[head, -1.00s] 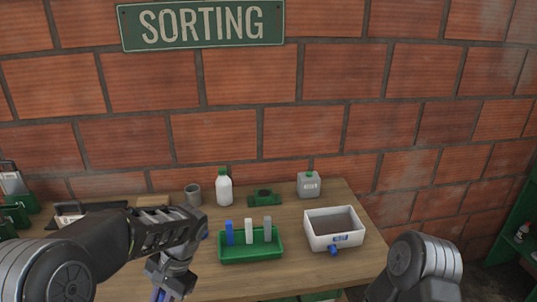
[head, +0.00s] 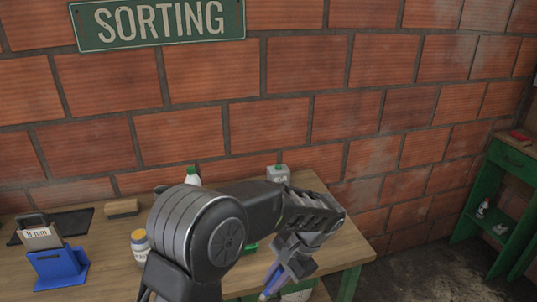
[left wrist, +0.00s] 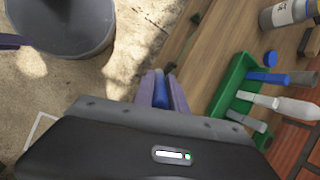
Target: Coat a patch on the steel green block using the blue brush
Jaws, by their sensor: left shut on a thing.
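My left gripper (head: 268,287) is low at the front edge of the table in the head view. It is shut on a slim blue thing (left wrist: 161,91), likely the blue brush, which shows between its two purple fingers in the left wrist view. Its bristle end cannot be made out. In the head view my left arm hides most of this tray. I cannot make out the green block now. My right gripper is not in view.
A blue stand (head: 57,266), a yellow-capped jar (head: 140,246) and a wooden block (head: 122,207) are on the table's left. A grey can (head: 278,173) stands at the back. A green shelf (head: 497,205) is far right. A grey bucket (left wrist: 60,25) stands below the table.

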